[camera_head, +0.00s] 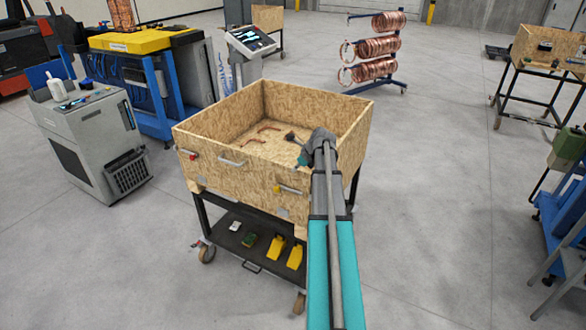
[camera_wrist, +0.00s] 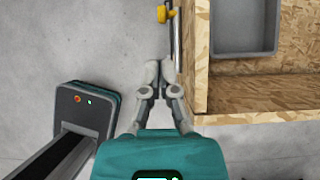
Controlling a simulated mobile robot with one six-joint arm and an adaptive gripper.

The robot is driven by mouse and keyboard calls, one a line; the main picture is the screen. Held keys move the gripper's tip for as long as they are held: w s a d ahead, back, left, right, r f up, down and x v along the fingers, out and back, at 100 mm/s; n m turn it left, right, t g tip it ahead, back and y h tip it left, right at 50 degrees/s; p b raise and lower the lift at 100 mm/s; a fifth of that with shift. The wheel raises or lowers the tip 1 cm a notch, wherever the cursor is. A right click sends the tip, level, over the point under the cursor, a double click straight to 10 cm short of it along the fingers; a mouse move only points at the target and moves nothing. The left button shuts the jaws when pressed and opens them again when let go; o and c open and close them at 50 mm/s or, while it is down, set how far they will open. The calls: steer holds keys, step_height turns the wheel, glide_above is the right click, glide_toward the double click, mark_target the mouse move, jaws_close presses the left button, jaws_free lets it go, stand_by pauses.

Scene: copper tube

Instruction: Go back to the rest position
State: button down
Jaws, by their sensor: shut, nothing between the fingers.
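My gripper (camera_wrist: 159,68) shows in the wrist view with its two grey fingertips together and nothing visible between them. It is in front of its teal body, just left of a wooden box wall and apparently outside the box. In the camera_head view, my arm reaches up from the bottom to the right side of the open wooden box (camera_head: 223,184); the fingers are not clear there. Bent copper tubes (camera_head: 268,128) lie on the box floor. The wrist view shows a grey tray (camera_wrist: 244,48) inside the box.
The box stands on a wheeled black cart with yellow items (camera_head: 276,246) on its lower shelf. A grey cabinet (camera_head: 92,140) and a yellow-topped blue machine (camera_head: 140,42) are left. A rack of copper coils (camera_head: 372,46) stands behind.

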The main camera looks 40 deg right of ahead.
stand_by(0.7)
steer(key=s+a+f+n+g+b, duration=0.1)
steer(key=a+f+n+g, duration=0.1)
steer(key=a+n, duration=0.9)
steer(key=a+f+n+g, duration=0.15)
steer(key=a+n, duration=0.25)
steer(key=a, duration=1.3)
steer(key=s+a+n+g+h, duration=0.1)
steer(key=s+a+n, duration=0.4)
steer(key=a+n, duration=0.3)
steer(key=s+a+f+n+g+h, duration=0.1)
steer(key=s+a+n+g, duration=0.1)
steer(key=s+a+n, duration=0.4)
steer(key=a+n+b, duration=0.1)
steer(key=a+n, duration=0.2)
steer(key=a, duration=0.3)
steer(key=shift+s+a+f, duration=0.15)
steer(key=shift+s+f, duration=0.05)
steer(key=c, duration=1.3)
jaws_free()
steer(key=shift+c, duration=0.2)
